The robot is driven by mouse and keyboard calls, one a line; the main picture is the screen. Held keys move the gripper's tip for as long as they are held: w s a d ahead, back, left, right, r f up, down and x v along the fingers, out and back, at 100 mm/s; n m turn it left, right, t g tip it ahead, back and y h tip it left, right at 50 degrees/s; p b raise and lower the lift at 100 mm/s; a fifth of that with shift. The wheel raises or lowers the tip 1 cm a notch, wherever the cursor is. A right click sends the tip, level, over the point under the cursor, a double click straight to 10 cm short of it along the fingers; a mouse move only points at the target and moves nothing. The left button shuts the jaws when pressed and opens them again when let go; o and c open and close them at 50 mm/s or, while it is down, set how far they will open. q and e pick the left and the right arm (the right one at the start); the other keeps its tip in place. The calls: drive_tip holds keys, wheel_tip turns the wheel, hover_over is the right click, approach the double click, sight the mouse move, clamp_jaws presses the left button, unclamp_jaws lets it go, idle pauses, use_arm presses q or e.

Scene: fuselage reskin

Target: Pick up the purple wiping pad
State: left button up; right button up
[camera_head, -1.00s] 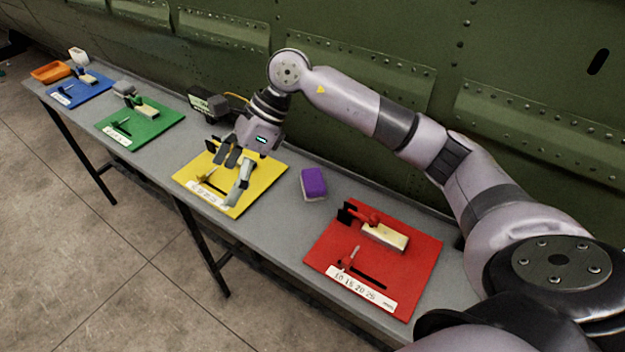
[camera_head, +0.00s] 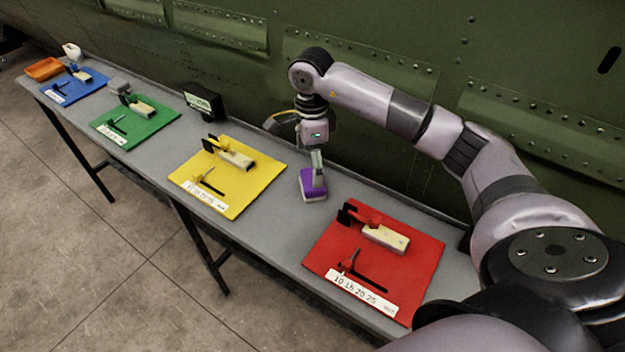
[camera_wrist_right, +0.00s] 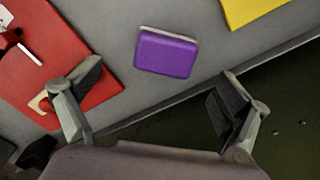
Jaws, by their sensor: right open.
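The purple wiping pad (camera_head: 314,190) with a pale base lies on the grey table between the yellow and red boards. In the right wrist view the pad (camera_wrist_right: 166,52) lies ahead of the fingertips, about midway between them. My right gripper (camera_head: 317,172) hangs over the pad in the head view and partly covers it. In the right wrist view its two fingers (camera_wrist_right: 158,90) are spread wide with nothing between them. My left gripper does not show.
The red board (camera_head: 415,248) lies right of the pad and the yellow board (camera_head: 250,195) left of it, each with a pale block and small tools. A dark box with a display (camera_head: 205,101) stands at the table's back edge. The green fuselage wall (camera_head: 400,50) rises behind the table.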

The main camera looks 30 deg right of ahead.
drive_tip(key=shift+f, duration=0.8)
drive_tip(key=f, duration=0.1)
drive_tip(key=f+p, duration=0.1)
drive_tip(key=f, duration=0.1)
drive_tip(key=f+p, duration=0.1)
drive_tip(key=shift+w+d+f, duration=0.25)
drive_tip(key=shift+w+f, duration=0.05)
drive_tip(key=shift+f, duration=0.4)
drive_tip(key=shift+c, duration=0.4)
drive_tip(key=c, duration=1.3)
drive_tip(key=shift+o, duration=0.2)
drive_tip(key=shift+r, duration=0.1)
